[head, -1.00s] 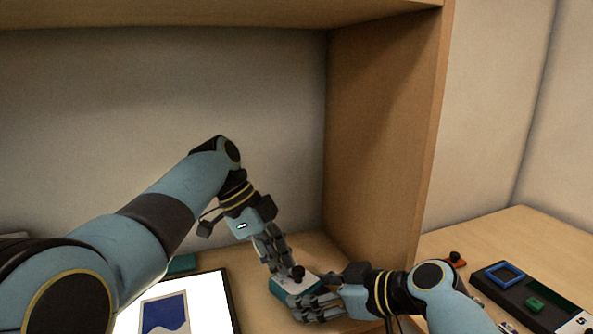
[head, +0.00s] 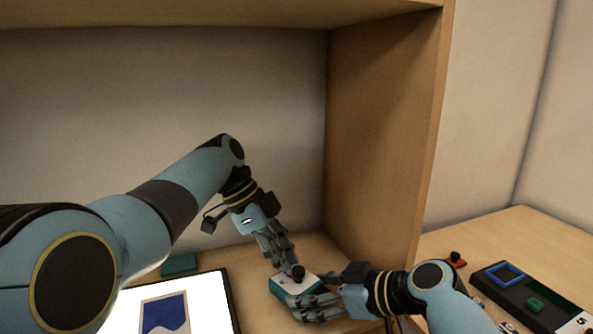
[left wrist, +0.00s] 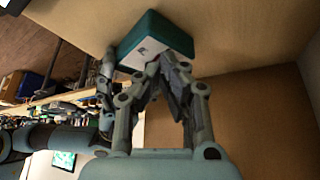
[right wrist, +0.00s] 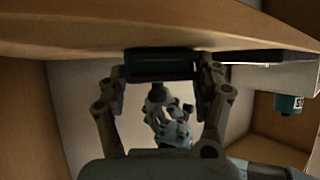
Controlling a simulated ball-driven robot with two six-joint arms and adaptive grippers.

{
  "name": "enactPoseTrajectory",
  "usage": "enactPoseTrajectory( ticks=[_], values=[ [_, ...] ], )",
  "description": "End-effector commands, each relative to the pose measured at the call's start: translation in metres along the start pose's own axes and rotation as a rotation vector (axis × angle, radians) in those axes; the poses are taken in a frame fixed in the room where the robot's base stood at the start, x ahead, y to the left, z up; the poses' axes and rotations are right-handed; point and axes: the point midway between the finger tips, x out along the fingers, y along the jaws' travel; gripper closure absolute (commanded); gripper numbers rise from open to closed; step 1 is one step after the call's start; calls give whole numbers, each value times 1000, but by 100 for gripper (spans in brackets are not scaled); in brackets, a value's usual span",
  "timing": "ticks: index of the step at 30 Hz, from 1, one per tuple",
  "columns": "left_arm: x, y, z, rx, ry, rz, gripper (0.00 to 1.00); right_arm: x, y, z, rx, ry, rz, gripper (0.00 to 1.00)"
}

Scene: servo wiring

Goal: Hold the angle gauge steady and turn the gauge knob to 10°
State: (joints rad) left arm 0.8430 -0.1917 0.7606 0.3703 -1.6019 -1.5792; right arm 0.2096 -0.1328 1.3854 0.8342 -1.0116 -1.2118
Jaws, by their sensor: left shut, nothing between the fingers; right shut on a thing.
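The angle gauge (head: 281,288) is a small teal box with a white face and a black knob (head: 298,271) on top. It also shows in the left wrist view (left wrist: 158,32), where the knob is hidden, and as a dark block in the right wrist view (right wrist: 160,66). My right gripper (head: 318,302) is shut on the gauge, with fingers at both ends of it (right wrist: 163,75). My left gripper (head: 290,268) is shut and empty, its fingertips close beside the knob. I cannot tell whether they touch it. The knob's angle is too small to read.
A white panel with a dark rim (head: 209,296) lies left of the gauge, with a teal block (head: 180,264) behind it. A wooden side wall (head: 376,150) stands to the right. Beyond it are an orange part (head: 457,262) and a dark tray (head: 515,292).

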Motion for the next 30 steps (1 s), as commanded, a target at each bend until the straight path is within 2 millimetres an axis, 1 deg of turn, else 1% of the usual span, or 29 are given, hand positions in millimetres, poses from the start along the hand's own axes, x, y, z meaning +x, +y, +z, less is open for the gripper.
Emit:
enactPoseTrajectory(
  ticks=[9, 11, 22, 25, 30],
  values=[
    [-5, -3, 6, 0, -1, -1, 100, 0, 0, 0, 0, -1, 0, 50],
    [-8, -3, 4, 1, 0, -2, 100, 0, 0, 0, 0, -1, 0, 50],
    [-48, -3, -18, 1, 0, -2, 100, 0, 0, 0, 0, -1, 0, 50],
    [-55, -3, -21, 1, 0, -1, 100, 0, 0, 0, 0, -1, 0, 50],
    [-57, -2, -22, 0, 0, 0, 100, 0, 0, 0, 0, -1, 0, 50]
  ],
)
